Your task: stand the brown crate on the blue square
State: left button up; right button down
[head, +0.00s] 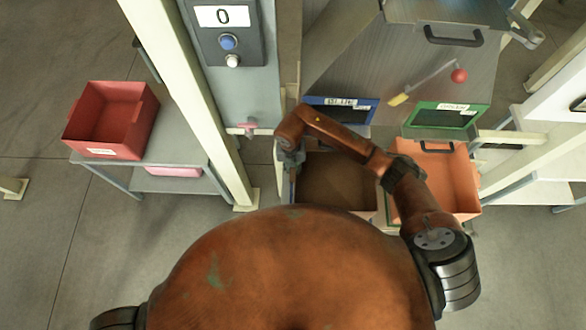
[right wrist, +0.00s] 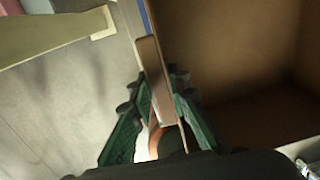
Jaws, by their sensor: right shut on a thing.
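The brown crate (head: 335,185) stands at the foot of the metal machine, open side up, below the blue-framed slot. My right gripper (head: 290,160) is at its left wall. In the right wrist view, the green fingers of the right gripper (right wrist: 155,88) straddle the crate's wall (right wrist: 149,62) and are shut on it. The brown inside of the crate (right wrist: 225,50) looks empty where it shows. No blue square is clearly visible; a thin blue strip (right wrist: 146,18) shows beside the crate, and I cannot tell what it is. My left gripper is out of view.
An orange crate (head: 462,185) stands close to the right, below the green-framed slot (head: 440,118). A red crate (head: 110,115) is on a grey side table (head: 185,148) at left. A cream post (head: 190,90) stands between. The floor at lower left is clear.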

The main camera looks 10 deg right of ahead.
jog(key=shift+s+f, duration=0.1)
jog(key=shift+f, duration=0.3)
jog(key=c, duration=1.8)
grip_release()
jog(key=r, duration=1.1)
jog(key=shift+a, duration=0.2)
jog(key=shift+r+p, duration=0.3)
jog(key=shift+r, duration=0.2)
jog(key=shift+a, duration=0.1)
